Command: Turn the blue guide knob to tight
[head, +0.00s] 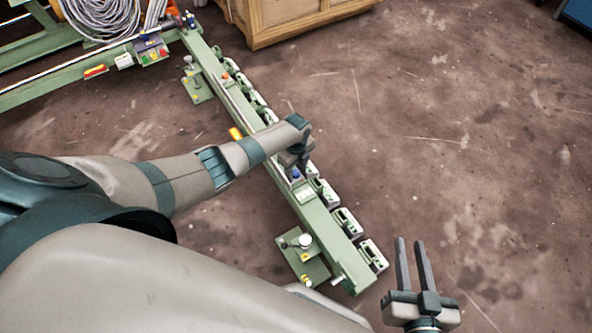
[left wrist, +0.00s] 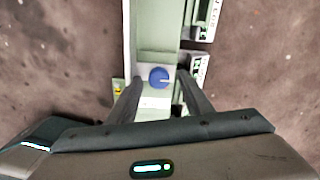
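The blue guide knob (left wrist: 159,77) is a small round knob on a pale block of the green rail in the left wrist view. In the head view a small blue knob (head: 296,174) shows on the rail just below my left wrist. My left gripper (left wrist: 160,86) is open, with one finger on each side of the knob in the picture. Both fingers look apart from it; their height over it is hard to tell. In the head view my left gripper is mostly hidden by its own wrist. My right gripper (head: 413,242) is open and empty over the floor at lower right.
The long green rail (head: 318,212) runs diagonally, with several pale green brackets (head: 347,222) along its right side. A wooden crate (head: 280,20) and a cable coil (head: 105,15) stand at the back.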

